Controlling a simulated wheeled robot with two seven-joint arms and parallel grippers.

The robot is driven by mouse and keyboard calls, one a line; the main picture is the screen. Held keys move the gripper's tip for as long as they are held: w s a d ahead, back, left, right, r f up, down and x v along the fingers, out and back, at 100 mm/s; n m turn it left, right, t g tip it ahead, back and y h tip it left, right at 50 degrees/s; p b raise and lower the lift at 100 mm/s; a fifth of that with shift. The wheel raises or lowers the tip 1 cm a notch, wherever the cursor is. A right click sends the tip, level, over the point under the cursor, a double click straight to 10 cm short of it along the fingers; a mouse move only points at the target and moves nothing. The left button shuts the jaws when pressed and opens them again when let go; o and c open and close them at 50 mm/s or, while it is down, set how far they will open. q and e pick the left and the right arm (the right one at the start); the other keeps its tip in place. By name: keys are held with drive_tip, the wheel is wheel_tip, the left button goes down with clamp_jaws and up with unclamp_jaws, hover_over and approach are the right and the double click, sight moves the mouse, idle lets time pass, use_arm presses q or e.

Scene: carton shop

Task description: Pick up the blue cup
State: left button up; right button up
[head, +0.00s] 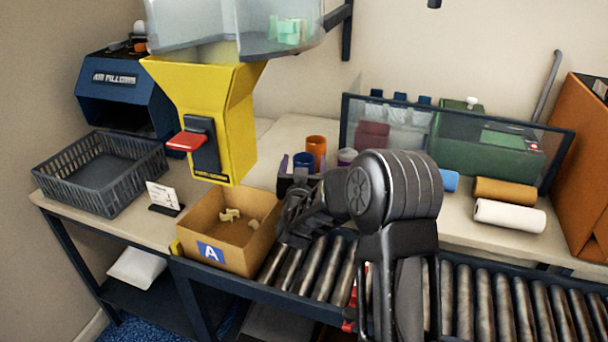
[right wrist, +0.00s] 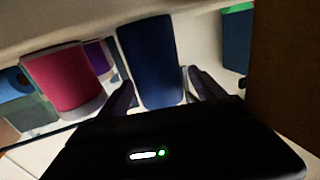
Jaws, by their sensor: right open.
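The blue cup (head: 303,160) stands on the bench behind the roller conveyor, its lower part hidden by my right gripper (head: 297,178). In the right wrist view the blue cup (right wrist: 150,60) is large and lies between the two dark fingers of my right gripper (right wrist: 158,85). The fingers are apart, one on each side of the cup. I cannot tell whether either finger touches it. My left gripper is not in view.
An orange cup (head: 316,148) stands close behind the blue cup. A carton marked A (head: 213,252) with a few packing pieces sits in front, at the conveyor's left end. A yellow dispenser (head: 235,110) rises to the left. Rolls (head: 510,216) lie to the right.

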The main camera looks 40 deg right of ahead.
drive_tip(key=x, duration=0.2)
drive_tip(key=shift+w+d, duration=0.2)
drive_tip(key=shift+w, duration=0.05)
idle(0.4)
drive_tip(key=c, duration=1.5)
drive_tip(key=shift+o, duration=0.2)
wheel_tip(320, 180, up, 10)
drive_tip(key=shift+p, duration=0.45)
